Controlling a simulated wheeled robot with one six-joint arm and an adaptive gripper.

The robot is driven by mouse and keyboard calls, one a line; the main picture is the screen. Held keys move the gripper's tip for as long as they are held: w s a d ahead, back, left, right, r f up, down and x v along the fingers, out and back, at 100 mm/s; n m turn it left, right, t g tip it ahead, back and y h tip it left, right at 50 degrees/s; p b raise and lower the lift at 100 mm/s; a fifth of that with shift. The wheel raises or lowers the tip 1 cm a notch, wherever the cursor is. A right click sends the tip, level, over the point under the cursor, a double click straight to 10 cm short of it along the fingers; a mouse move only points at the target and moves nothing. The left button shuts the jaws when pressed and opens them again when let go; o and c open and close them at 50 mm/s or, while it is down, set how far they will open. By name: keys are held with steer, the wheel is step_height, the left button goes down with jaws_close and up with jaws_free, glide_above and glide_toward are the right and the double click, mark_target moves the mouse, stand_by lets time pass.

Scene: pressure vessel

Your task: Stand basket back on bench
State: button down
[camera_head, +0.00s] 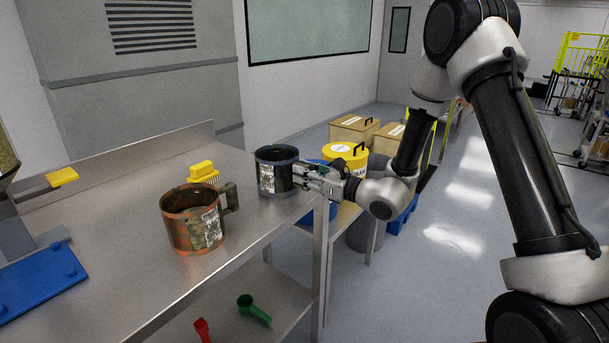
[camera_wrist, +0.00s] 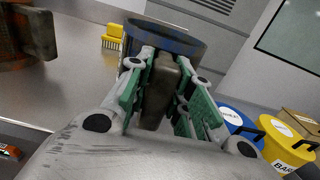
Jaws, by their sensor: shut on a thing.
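The basket is a dark blue-black cylindrical vessel (camera_head: 271,178) with a white label, upright near the far right edge of the steel bench (camera_head: 120,262). Its rim (camera_wrist: 165,42) shows at the top of the wrist view. My gripper (camera_head: 314,178) reaches it from the right and is shut on its upright handle (camera_wrist: 160,92), which lies between the green-padded fingers. I cannot tell whether its base touches the bench top or is slightly above it.
A copper-coloured mug-like vessel (camera_head: 193,222) stands nearer on the bench. A yellow brush (camera_head: 202,172) lies behind it and a blue board (camera_head: 40,281) at left. Green (camera_head: 254,308) and red scoops (camera_head: 203,330) lie on the lower shelf.

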steer(key=shift+f, duration=0.15)
steer(key=shift+f, duration=0.15)
steer(key=c, duration=1.3)
jaws_free()
